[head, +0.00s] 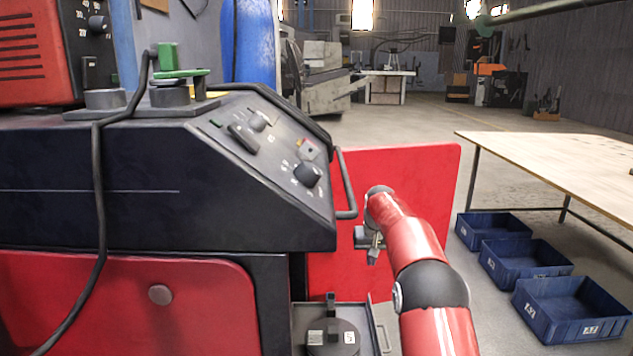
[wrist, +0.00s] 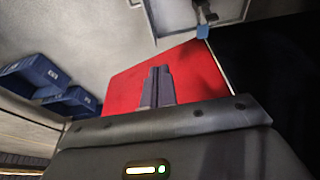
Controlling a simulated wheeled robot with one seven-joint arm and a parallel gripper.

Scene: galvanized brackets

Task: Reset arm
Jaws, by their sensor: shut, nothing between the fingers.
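My red arm reaches up from the lower right in the head view, in front of the red panel (head: 405,170). My gripper (head: 374,256) hangs small and dark below the arm's end, right of the black machine (head: 280,165). In the wrist view my gripper (wrist: 156,70) has its two grey fingers together, with nothing between them. Behind the fingers is the red panel (wrist: 190,75). The gripper appears apart from everything around it.
Blue bins (head: 572,308) stand on the floor beside the wooden table (head: 560,155) at right. A grey open drawer (head: 377,325) with a dark round object (head: 333,343) is low in front. The machine's handle (head: 347,185) juts out near my arm. The central floor behind is clear.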

